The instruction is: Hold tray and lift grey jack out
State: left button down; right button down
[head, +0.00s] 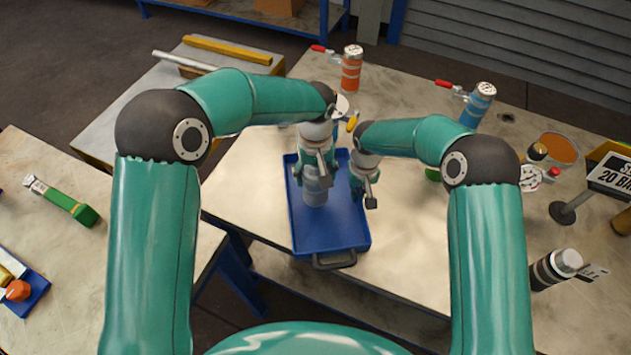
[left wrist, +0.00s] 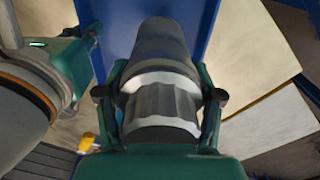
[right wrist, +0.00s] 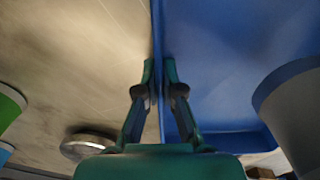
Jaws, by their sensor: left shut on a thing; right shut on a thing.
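The blue tray (head: 335,236) lies on the table with a dark handle at its near end. The grey jack (head: 315,196) is over the tray's left-middle part; I cannot tell whether its base touches the tray floor. My left gripper (head: 318,168) is shut on the jack; in the left wrist view the fingers (left wrist: 160,98) clasp the grey jack (left wrist: 160,55) around a light band. My right gripper (head: 369,190) is at the tray's right edge. In the right wrist view its fingers (right wrist: 159,78) are shut on the rim of the blue tray (right wrist: 220,50).
An orange-banded cylinder (head: 351,70) and a blue cylinder (head: 480,103) stand at the back of the table. A dark bottle (head: 553,270), a gauge (head: 529,178) and a sign (head: 610,175) are at the right. The table left of the tray is clear.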

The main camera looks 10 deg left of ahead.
aim_at(314, 171)
pick_arm(q)
notch_tip(314, 171, up, 6)
jog(key=shift+f, duration=0.1)
pick_arm(e)
jog(key=c, duration=1.2)
grip_release()
jog(key=shift+c, duration=0.2)
notch_tip(314, 171, up, 12)
